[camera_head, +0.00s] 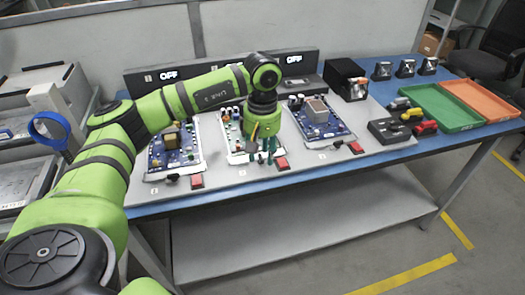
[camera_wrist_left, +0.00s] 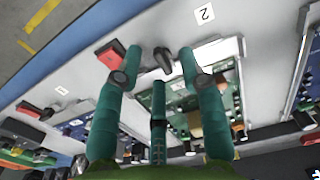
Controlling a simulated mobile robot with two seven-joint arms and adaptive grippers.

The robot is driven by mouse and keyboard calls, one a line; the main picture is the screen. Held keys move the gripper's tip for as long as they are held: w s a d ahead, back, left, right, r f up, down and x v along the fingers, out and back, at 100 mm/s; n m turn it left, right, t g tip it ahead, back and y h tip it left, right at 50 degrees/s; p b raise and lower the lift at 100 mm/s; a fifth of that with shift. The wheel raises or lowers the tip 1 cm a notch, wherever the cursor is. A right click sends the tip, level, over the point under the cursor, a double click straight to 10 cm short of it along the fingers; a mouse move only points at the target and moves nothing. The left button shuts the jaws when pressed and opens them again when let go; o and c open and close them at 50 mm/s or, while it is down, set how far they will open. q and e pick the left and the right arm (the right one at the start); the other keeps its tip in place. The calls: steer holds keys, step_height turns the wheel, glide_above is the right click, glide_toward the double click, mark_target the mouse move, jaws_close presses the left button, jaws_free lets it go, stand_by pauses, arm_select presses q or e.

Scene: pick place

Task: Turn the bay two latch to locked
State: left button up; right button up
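The bay two latch (camera_wrist_left: 164,59) is a small black lever on the grey panel, next to a red button (camera_wrist_left: 110,54) and near the label 2 (camera_wrist_left: 204,14) in the left wrist view. In the head view my left gripper (camera_head: 263,157) points down over the front of the middle bay and largely hides the latch. The middle red button (camera_head: 281,164) shows just right of it. The gripper's dark green fingers (camera_wrist_left: 157,78) are spread apart, with the latch seen between and beyond their tips. Nothing is held. My right gripper is out of view.
Circuit boards lie in the left bay (camera_head: 173,148) and right bay (camera_head: 319,117), each with its own red button. Two displays read OFF (camera_head: 168,75). A black box (camera_head: 389,130), green tray (camera_head: 440,107) and orange tray (camera_head: 482,99) stand at right.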

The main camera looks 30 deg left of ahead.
arm_select(q)
step_height(320, 180, up, 12)
steer(key=shift+f, duration=0.15)
stand_by(0.7)
